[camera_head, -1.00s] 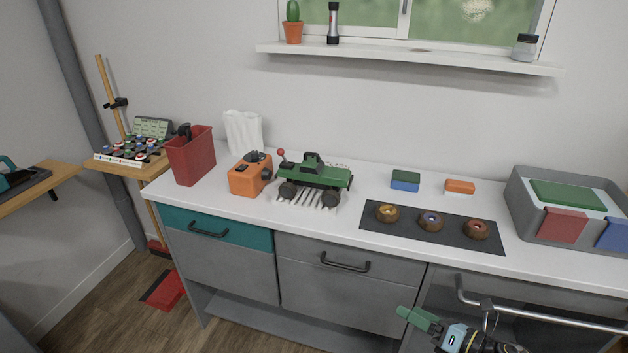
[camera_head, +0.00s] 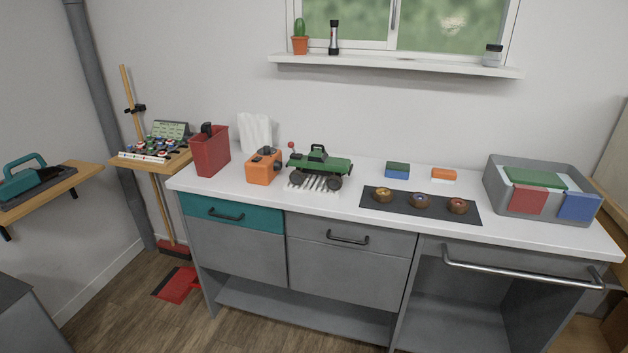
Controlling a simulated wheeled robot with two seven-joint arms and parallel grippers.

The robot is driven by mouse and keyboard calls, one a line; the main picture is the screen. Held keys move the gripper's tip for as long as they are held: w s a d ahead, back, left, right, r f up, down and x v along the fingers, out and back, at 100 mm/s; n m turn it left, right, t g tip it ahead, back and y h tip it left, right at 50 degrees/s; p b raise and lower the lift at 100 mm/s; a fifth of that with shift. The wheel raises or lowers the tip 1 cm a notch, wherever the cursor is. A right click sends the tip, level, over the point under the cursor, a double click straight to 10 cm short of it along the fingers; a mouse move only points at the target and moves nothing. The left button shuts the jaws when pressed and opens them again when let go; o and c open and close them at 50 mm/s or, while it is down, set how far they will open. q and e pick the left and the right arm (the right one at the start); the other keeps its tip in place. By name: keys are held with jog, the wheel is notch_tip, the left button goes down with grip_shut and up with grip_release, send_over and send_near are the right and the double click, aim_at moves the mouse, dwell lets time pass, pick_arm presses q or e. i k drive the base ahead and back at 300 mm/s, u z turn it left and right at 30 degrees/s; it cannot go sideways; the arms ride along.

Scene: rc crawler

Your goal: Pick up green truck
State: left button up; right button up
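The green truck (camera_head: 319,168) stands upright on the white counter (camera_head: 342,209), left of its middle. It has a green body and large dark wheels, and it rests on or over a white slatted piece (camera_head: 312,185). An orange controller box (camera_head: 263,167) stands just left of the truck, with a red-tipped stick showing between the two. Neither of my grippers is in view.
A red bin (camera_head: 209,152) and white paper bag stand at the counter's left. A dark mat (camera_head: 421,203) with several round brown items, two sponge-like blocks and a grey tub (camera_head: 542,206) lie to the right. A metal rail (camera_head: 525,280) sticks out in front.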

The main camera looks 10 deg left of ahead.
aim_at(318, 162)
jog(key=z, duration=0.3)
jog(key=i, duration=0.65)
jog(key=u, duration=0.6)
jog(key=i, duration=0.7)
jog(key=u, duration=0.7)
